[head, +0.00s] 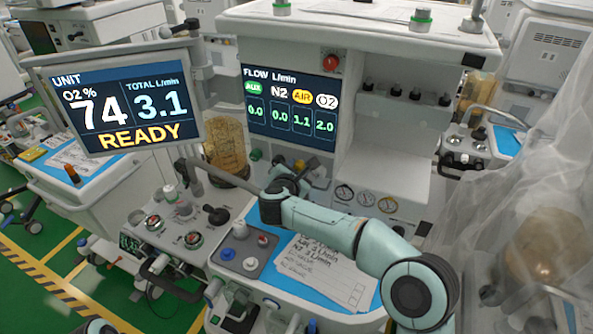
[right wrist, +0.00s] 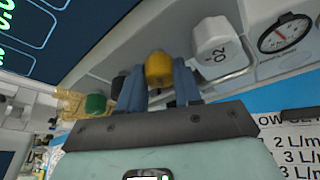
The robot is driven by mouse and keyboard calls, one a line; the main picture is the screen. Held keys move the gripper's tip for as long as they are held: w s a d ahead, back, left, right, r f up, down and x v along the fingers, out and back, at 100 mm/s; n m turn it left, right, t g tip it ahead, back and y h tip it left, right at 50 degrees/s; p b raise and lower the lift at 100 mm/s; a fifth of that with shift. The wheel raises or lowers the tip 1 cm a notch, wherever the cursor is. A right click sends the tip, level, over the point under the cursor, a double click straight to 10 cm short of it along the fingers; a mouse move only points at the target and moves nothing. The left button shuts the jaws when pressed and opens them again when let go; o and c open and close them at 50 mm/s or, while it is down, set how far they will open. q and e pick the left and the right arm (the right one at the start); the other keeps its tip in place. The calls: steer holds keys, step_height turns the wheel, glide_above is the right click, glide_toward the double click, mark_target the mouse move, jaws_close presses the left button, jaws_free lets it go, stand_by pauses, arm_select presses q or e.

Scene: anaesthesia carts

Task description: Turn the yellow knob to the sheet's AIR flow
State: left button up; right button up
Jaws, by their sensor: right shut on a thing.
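In the right wrist view the yellow knob (right wrist: 158,68) sits between the two blue fingers of my right gripper (right wrist: 158,82), which is shut on it. In the head view my right gripper (head: 287,182) is at the panel under the flow display, and the knob is hidden there. The flow display (head: 290,105) reads AUX 0.0, N2 0.0, AIR 1.1 and O2 2.0. The paper sheet (head: 335,275) lies on the blue work surface, partly covered by my right arm. Its AIR figure is not clearly legible. My left gripper is not in view.
A white O2 knob (right wrist: 212,45) is right of the yellow knob, and a green knob (right wrist: 96,103) is to its left. The unit monitor (head: 128,103) shows O2 74%, total 3.1 L/min, READY. Translucent plastic sheeting (head: 520,220) hangs at the right.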

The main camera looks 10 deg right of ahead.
steer(key=n+p, duration=0.1)
steer(key=n+g+h+p, duration=0.1)
steer(key=shift+w+a+r+n, duration=0.1)
steer(key=shift+a+r+n, duration=0.05)
steer(key=shift+r+n, duration=0.15)
steer(key=n+g+h+p, duration=0.1)
steer(key=n+h+p, duration=0.1)
steer(key=n, duration=0.1)
arm_select(q)
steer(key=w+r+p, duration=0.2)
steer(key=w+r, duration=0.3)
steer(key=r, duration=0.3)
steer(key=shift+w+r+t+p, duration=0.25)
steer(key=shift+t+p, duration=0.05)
steer(key=shift+p, duration=0.05)
arm_select(e)
steer(key=shift+w+a+f+n+g+h, duration=0.1)
steer(key=shift+n+g+h, duration=0.25)
steer(key=shift+n+h, duration=0.8)
steer(key=shift+f+n+g+h, duration=0.1)
steer(key=shift+n+g+h, duration=0.25)
steer(key=shift+n+h, duration=0.8)
steer(key=shift+n+y, duration=0.4)
steer(key=shift+n, duration=0.2)
steer(key=o, duration=1)
steer(key=shift+f, duration=0.1)
steer(key=shift+o, duration=0.2)
